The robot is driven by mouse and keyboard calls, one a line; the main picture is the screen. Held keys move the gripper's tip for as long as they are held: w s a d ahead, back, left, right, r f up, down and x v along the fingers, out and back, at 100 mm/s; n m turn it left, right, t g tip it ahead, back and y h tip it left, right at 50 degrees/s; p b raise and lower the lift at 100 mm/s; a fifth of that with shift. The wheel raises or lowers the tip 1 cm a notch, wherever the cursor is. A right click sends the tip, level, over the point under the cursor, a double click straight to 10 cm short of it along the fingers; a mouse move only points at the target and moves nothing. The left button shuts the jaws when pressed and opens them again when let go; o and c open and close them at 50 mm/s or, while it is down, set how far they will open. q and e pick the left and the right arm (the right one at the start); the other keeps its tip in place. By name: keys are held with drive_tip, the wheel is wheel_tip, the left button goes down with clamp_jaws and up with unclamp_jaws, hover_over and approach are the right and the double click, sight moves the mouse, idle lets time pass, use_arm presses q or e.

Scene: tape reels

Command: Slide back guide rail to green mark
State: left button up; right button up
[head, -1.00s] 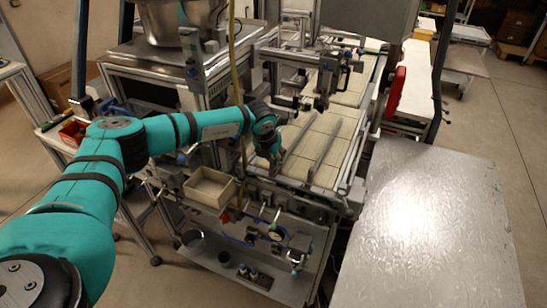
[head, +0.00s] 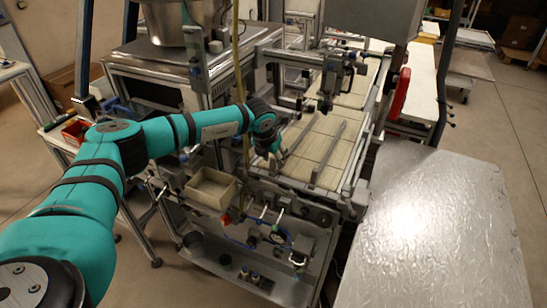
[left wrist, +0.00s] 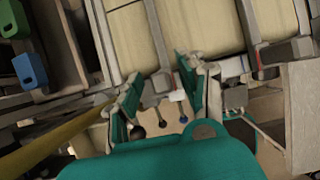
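Two grey guide rails lie along the beige conveyor belt (head: 343,126): the left rail (head: 301,134) and the right rail (head: 329,150). I cannot tell by name which is the back one. My left gripper (head: 277,160) is at the near end of the left rail. In the left wrist view, my left gripper (left wrist: 164,100) has its teal-padded fingers spread apart. The near end of one rail (left wrist: 160,80) shows between them, with a visible gap. The other rail (left wrist: 249,25) lies to the right. I cannot make out a green mark. My right gripper is out of view.
A beige bin (head: 211,188) hangs at the machine's front left. A yellow hose (head: 235,75) runs down beside my arm. A shiny metal table (head: 430,225) stands at the right, clear on top. A metal bracket assembly (head: 325,85) stands over the belt.

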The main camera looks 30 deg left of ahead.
use_arm(q)
drive_tip(key=v, duration=1.2)
